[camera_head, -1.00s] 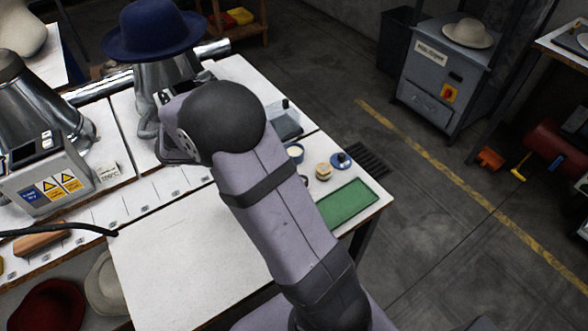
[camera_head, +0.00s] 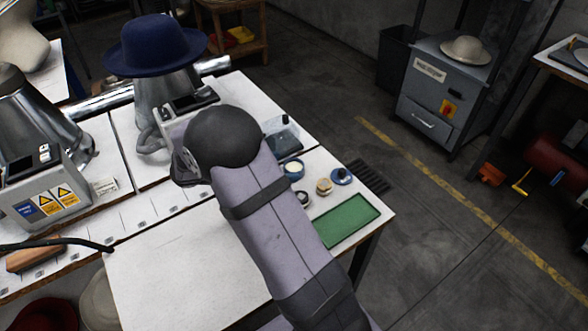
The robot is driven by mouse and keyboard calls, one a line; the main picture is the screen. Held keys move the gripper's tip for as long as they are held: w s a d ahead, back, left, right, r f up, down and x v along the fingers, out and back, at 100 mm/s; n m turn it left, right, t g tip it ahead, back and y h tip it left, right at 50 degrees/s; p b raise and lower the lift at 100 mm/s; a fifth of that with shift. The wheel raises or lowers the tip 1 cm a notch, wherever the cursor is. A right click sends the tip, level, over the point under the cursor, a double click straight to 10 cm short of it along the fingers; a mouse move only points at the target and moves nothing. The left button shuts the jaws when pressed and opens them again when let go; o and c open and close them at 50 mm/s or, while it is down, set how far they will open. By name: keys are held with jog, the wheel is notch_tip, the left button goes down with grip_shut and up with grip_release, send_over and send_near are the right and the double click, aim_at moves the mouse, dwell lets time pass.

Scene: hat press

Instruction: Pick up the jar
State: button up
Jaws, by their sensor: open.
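A small round blue jar (camera_head: 294,171) with pale contents stands open on the white worktable (camera_head: 180,270), just right of my arm. A blue disc with a dark knob (camera_head: 341,177), which looks like a lid, lies to its right. A small tan round item (camera_head: 324,188) sits between the two and a little nearer. My arm reaches up and left across the table, and its dark rounded joint is left of the jar. My gripper's fingers are hidden behind the arm. Nothing is seen touching the jar.
A green tray (camera_head: 346,222) lies at the table's right edge. A clear container (camera_head: 281,136) stands behind the jar. A metal press with a blue hat (camera_head: 155,45) is at the back left. The front of the table is bare.

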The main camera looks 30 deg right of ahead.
aim_at(300, 165)
jog(key=shift+x, duration=1.85)
jog(key=c, duration=1.3)
jog(key=shift+r, duration=0.15)
